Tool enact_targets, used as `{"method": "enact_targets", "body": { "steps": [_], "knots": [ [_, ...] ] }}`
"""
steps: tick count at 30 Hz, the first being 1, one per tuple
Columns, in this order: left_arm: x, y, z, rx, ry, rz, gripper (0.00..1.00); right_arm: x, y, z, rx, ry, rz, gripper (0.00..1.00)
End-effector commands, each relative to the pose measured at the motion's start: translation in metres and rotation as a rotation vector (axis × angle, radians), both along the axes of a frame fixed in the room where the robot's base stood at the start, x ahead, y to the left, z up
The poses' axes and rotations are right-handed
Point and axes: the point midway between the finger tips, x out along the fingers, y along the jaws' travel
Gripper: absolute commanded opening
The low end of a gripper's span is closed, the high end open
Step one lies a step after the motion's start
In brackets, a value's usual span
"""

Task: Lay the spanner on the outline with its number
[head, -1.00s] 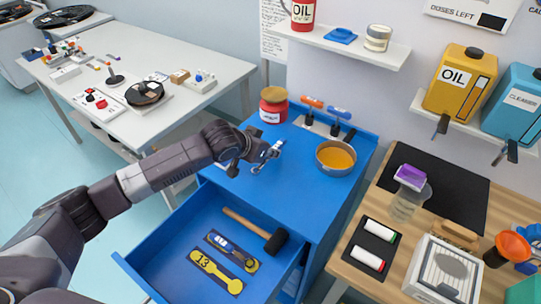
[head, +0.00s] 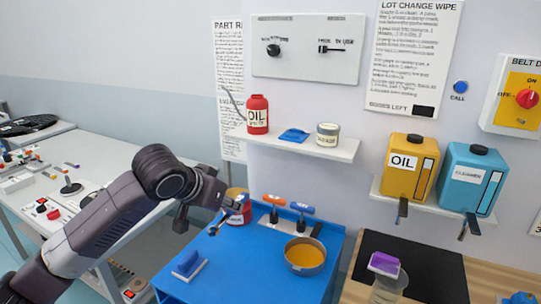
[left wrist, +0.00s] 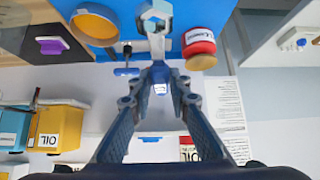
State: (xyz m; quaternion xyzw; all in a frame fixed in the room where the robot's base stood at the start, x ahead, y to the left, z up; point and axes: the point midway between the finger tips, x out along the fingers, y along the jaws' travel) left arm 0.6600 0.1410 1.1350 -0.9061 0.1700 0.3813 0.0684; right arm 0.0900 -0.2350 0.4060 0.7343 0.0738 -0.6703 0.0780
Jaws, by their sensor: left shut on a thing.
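My left gripper (head: 228,206) is above the back left part of the blue cabinet top, in front of the red jar. In the left wrist view the fingers (left wrist: 160,72) are shut on the spanner (left wrist: 156,24), a pale metal tool whose forked end points away from the fingers. In the head view only a small bit of the spanner (head: 214,229) shows below the gripper; its number cannot be read. The drawer outlines are out of view now. My right gripper is not in view.
The red jar (head: 242,216) and an orange-filled bowl (head: 305,254) stand on the blue cabinet top (head: 240,265), with orange- and blue-handled tools between them. A blue block with a white edge (head: 187,264) is near its left edge. A shelf (head: 300,146) hangs above.

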Motion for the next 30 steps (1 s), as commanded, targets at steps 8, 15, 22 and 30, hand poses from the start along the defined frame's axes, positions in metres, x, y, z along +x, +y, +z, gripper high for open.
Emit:
{"method": "enact_targets", "body": {
  "steps": [8, 15, 22, 30],
  "knots": [
    [-0.069, 0.016, 0.031, 0.003, 0.017, 0.158, 0.0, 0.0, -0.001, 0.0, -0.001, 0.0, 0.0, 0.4],
    [-0.122, 0.04, 0.045, 0.006, 0.001, 0.312, 0.0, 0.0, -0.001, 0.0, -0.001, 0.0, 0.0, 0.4],
    [-0.138, 0.05, 0.05, 0.007, -0.018, 0.37, 0.0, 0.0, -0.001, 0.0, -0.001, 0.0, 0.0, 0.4],
    [-0.139, 0.049, 0.047, 0.002, -0.009, 0.369, 0.0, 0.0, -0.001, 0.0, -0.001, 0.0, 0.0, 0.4]
  ]
}}
